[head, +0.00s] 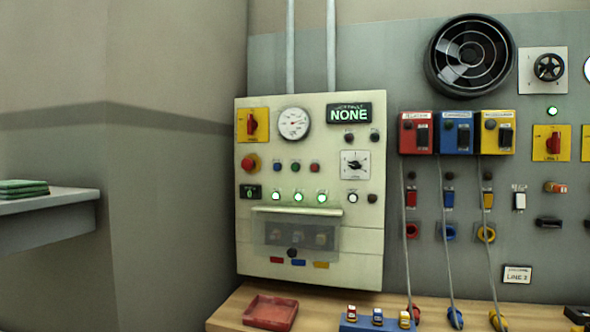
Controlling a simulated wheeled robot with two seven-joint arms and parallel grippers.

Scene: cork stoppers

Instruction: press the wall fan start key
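The round black wall fan (469,56) is mounted high on the grey wall at the right. The cream control panel (310,235) hangs to its lower left. It bears a gauge (293,124), a lit display (349,114) reading NONE, small coloured buttons, a red mushroom button (249,163) and several lit green lamps. Below a ledge, a clear cover (303,235) lies over several keys. Which key starts the fan I cannot tell; the labels are too small to read. Neither of my grippers is in view.
Red, blue and yellow boxes (458,132) with hanging cables are right of the panel. A wooden bench (232,311) below carries a red tray (270,312) and a blue block (360,325) with small stoppers. A grey shelf (45,216) holds green items (22,187) at left.

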